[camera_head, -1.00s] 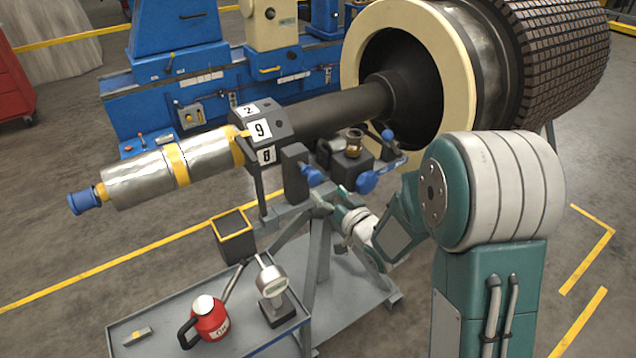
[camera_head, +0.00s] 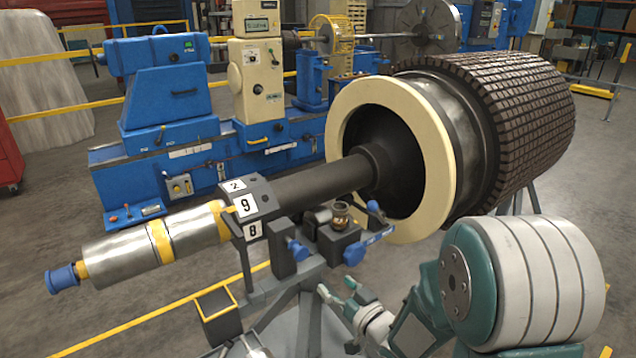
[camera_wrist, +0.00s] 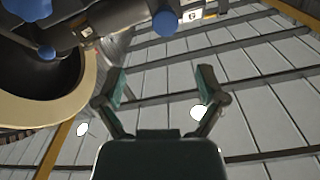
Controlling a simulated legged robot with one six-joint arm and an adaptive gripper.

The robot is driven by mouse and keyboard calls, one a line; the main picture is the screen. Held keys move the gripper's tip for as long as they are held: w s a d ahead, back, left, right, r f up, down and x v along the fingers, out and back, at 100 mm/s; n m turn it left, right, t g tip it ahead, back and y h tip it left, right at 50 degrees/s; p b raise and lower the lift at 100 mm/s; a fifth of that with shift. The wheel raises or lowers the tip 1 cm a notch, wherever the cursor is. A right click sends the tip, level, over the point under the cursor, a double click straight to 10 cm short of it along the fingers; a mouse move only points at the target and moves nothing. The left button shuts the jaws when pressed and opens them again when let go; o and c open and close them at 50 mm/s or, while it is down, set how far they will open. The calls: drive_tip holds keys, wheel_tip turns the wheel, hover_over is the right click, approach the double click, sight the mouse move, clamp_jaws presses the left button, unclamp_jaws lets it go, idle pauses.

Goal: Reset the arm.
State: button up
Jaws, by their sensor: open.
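My gripper (camera_head: 343,300) is low in front of the rotor stand in the head view, at the end of my green and white arm. Its two fingers are spread, with nothing between them. In the wrist view the open gripper (camera_wrist: 160,88) points up toward the ceiling panels, with the blue knobs of the stand beyond its fingers. The rotor shaft (camera_head: 315,190) lies in the stand head (camera_head: 262,203), which carries number plates. My gripper is apart from the stand as far as I can tell.
A cream ring (camera_head: 437,170) and a dark segmented drum (camera_head: 525,125) sit on the shaft at right. Blue-handled parts (camera_head: 368,246) and a small brass-coloured jar (camera_head: 340,215) stand just behind my gripper. A blue machine (camera_head: 165,95) stands behind. Open floor lies at left.

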drive_tip(key=s+d+r+m+g+h, duration=0.3)
drive_tip(key=s+d+r+h, duration=0.2)
drive_tip(key=d+r+h, duration=0.35)
drive_tip(key=s+d+r+g+h, duration=0.1)
drive_tip(key=s+g, duration=0.5)
drive_tip(key=s, duration=1.3)
drive_tip(key=shift+s+r+m, duration=0.3)
drive_tip(key=shift+r+m, duration=0.1)
drive_tip(key=shift+r, duration=0.2)
